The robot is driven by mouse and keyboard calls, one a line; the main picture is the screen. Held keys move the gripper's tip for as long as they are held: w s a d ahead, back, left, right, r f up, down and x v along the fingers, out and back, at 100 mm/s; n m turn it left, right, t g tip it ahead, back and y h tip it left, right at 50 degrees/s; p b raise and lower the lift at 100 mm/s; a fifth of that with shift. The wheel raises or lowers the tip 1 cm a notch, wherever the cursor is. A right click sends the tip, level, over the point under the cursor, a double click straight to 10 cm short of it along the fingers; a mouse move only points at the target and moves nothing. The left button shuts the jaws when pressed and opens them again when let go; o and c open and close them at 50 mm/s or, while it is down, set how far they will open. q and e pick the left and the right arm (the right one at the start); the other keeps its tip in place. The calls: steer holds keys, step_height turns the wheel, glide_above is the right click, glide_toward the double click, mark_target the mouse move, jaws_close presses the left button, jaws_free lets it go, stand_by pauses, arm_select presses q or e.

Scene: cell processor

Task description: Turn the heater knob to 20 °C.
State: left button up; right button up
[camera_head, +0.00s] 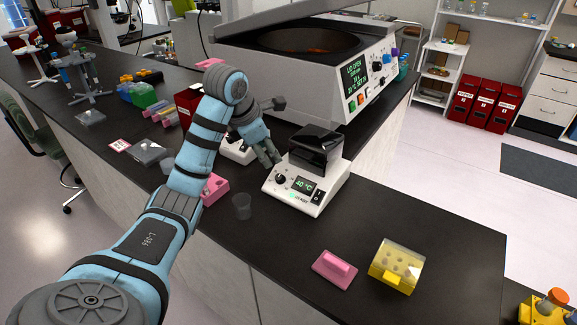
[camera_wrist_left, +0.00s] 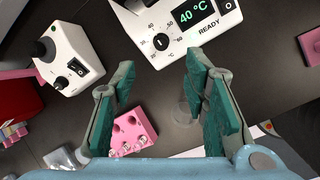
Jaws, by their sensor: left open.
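The heater (camera_head: 306,180) is a white box with a dark lidded block on top. Its display (camera_head: 305,185) reads 40 °C, and the left wrist view shows the same reading (camera_wrist_left: 193,14) with READY below it. The small dark heater knob (camera_head: 281,178) is left of the display. It also shows in the left wrist view (camera_wrist_left: 161,42), with a ring of temperature numbers around it. My left gripper (camera_head: 268,156) is beside the heater's left side. In the left wrist view its fingers (camera_wrist_left: 160,66) are apart and empty, with the knob beyond the gap, untouched. My right gripper is not in view.
A second white device (camera_wrist_left: 68,55) with a dark knob stands left of the heater. A pink rack (camera_head: 214,189) and a clear cup (camera_head: 242,206) are in front. A large centrifuge (camera_head: 300,75) stands behind. The bench front right holds a pink block (camera_head: 334,267) and a yellow box (camera_head: 397,265).

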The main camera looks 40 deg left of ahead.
mark_target(279, 176)
arm_select(q)
steer(key=x, duration=0.4)
steer(key=b+x, duration=0.1)
steer(key=x, duration=0.4)
steer(key=b+x, duration=0.1)
steer(key=x, duration=0.3)
steer(key=shift+s+a+f, duration=0.2)
steer(key=shift+s+f, duration=0.1)
steer(key=shift+f, duration=0.05)
steer(key=shift+s+r, duration=0.1)
steer(key=shift+s, duration=0.05)
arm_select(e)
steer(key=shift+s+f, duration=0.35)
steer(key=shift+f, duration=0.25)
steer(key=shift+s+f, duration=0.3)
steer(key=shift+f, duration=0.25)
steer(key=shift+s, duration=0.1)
arm_select(q)
jaws_close()
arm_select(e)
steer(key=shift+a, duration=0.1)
